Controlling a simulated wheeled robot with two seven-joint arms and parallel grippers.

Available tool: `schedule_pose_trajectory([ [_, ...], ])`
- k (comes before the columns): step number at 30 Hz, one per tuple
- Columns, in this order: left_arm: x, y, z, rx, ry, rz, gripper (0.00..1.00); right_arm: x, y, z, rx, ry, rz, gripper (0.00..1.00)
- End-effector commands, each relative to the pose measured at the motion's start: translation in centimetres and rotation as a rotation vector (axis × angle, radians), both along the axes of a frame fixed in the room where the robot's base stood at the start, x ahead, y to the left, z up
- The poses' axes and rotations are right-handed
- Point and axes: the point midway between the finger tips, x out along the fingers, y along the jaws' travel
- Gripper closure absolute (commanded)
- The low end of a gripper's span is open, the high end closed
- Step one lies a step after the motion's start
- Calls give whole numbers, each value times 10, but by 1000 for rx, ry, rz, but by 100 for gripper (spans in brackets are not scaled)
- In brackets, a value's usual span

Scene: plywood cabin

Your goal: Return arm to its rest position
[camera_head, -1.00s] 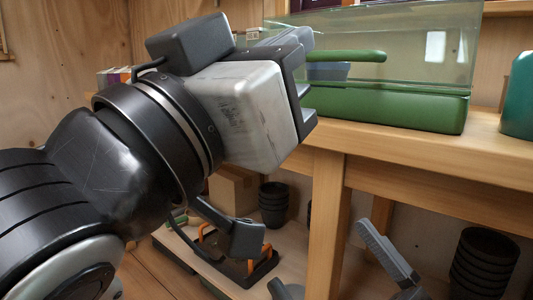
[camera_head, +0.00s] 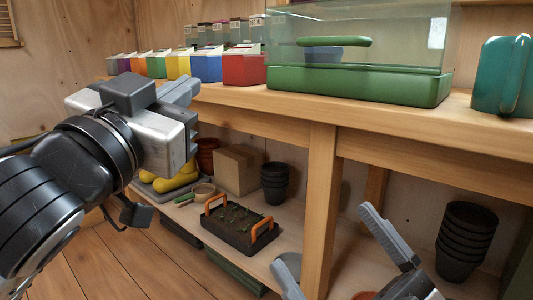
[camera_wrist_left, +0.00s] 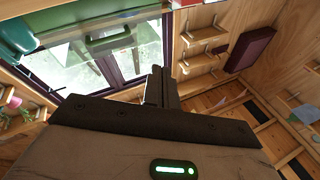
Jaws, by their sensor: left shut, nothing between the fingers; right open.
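My left arm comes in from the left in the head view. Its gripper (camera_head: 186,104) is in front of the bench edge, left of the green-based clear case (camera_head: 360,84). The left wrist view shows its fingers (camera_wrist_left: 161,88) shut together with nothing between them. Fingers of my right gripper (camera_head: 326,243) show at the bottom of the head view. They are spread apart and empty, in front of the lower shelf.
Several coloured boxes (camera_head: 243,69) and a teal watering can (camera_head: 503,76) stand on the wooden bench (camera_head: 455,118). The lower shelf holds a seedling tray (camera_head: 239,227), a cardboard box (camera_head: 236,170) and black pots (camera_head: 466,240). A bench post (camera_head: 319,210) stands mid-view.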

Motion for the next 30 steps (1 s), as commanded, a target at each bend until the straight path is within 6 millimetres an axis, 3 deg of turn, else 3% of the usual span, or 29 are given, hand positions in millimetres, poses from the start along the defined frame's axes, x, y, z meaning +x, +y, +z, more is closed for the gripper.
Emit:
schedule_pose_trajectory([
  [2,7,19,-5,40,0,60,100,0,0,0,0,0,0,1],
  [14,-3,-17,-86,108,-15,-183,100,0,0,0,0,0,0,1],
  [21,-38,-32,-141,92,-85,-344,100,0,0,0,0,0,0,1],
  [30,-84,-31,-174,32,-179,-424,100,0,0,0,0,0,0,1],
])
